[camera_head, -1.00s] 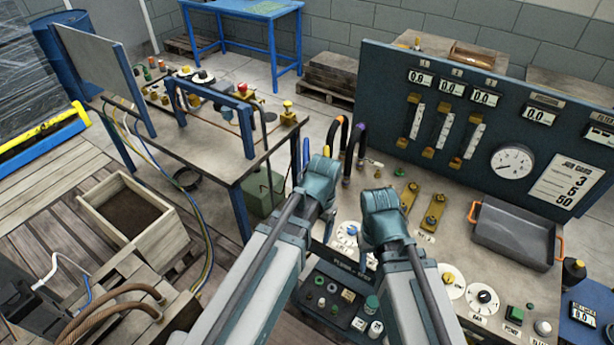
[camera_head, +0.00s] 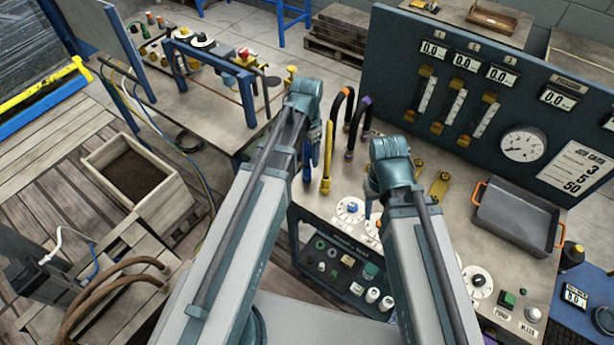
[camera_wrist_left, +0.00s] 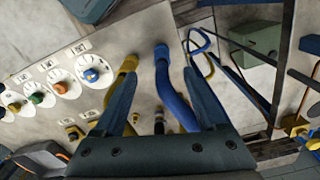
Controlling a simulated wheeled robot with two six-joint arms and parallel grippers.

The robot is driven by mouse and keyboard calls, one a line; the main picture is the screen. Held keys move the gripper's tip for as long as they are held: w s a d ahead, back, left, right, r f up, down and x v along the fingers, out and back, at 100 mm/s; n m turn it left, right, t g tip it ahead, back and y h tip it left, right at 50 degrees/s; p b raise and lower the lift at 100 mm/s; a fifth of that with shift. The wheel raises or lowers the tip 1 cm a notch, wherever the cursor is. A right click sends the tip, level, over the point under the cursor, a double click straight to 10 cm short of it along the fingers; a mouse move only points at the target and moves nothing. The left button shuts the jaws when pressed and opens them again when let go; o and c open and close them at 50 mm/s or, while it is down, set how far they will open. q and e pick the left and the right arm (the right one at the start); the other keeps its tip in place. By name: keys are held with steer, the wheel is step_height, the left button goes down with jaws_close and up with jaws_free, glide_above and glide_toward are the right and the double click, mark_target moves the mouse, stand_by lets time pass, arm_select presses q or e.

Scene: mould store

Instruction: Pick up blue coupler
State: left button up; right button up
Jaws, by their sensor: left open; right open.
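The blue coupler (camera_wrist_left: 161,56) and its blue hose stand on the pale bench top in the left wrist view. In the head view its blue part (camera_head: 307,163) shows just below my left wrist. My left gripper (camera_wrist_left: 160,78) is open, one finger on each side of the blue hose, and is not closed on it. The yellow coupler (camera_wrist_left: 128,65) lies close by the left finger. My left wrist (camera_head: 305,95) hides its fingers in the head view. My right gripper (camera_head: 391,165) is open over the bench, its fingers mostly hidden.
The yellow hose (camera_head: 326,160) and dark hoses with orange (camera_head: 340,112) and purple (camera_head: 359,122) marks stand beside the blue one. A grey tray (camera_head: 515,215) lies at the right. A gauge panel (camera_head: 400,55) rises behind. Dials (camera_head: 350,209) sit on the bench front.

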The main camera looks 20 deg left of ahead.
mark_target(307, 165)
arm_select(q)
steer(key=shift+f+b, duration=2.2)
steer(key=shift+f, duration=0.55)
arm_select(e)
steer(key=shift+f, duration=2.8)
arm_select(q)
steer(key=shift+f, duration=0.1)
arm_select(e)
steer(key=shift+f, duration=0.1)
arm_select(q)
steer(key=f+b, duration=0.5)
steer(key=shift+w+a, duration=0.1)
steer(key=shift+w, duration=0.1)
arm_select(e)
step_height(307, 165, down, 5)
steer(key=shift+f, duration=0.1)
arm_select(q)
jaws_close()
